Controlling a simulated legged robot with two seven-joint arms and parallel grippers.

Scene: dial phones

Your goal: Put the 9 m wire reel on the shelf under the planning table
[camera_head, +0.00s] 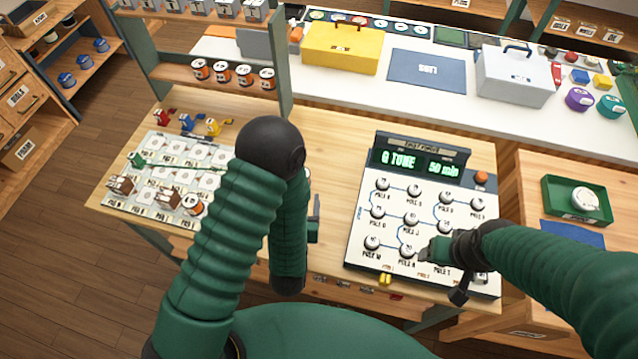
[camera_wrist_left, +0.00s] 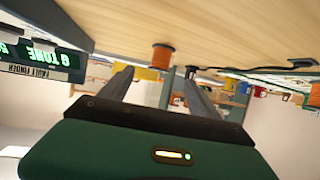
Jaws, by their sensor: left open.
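In the left wrist view, which shows the table upside down, an orange wire reel (camera_wrist_left: 162,57) stands on a wooden tabletop (camera_wrist_left: 225,28). My left gripper (camera_wrist_left: 158,80) is open, and the reel appears between its fingertips in the picture, seemingly beyond them. No length label is readable on it. In the head view my left gripper (camera_head: 314,220) is mostly hidden behind my left arm, low over the wooden table (camera_head: 330,130); the reel is hidden there too. My right gripper (camera_head: 432,250) is over the white button panel (camera_head: 400,225); its finger gap is unclear. I cannot make out the shelf under the table.
A board with small parts (camera_head: 150,170) lies at the table's left. A yellow toolbox (camera_head: 341,47), grey toolbox (camera_head: 515,75) and purple reel (camera_head: 578,99) stand on the back counter. Bare wood lies behind my left arm.

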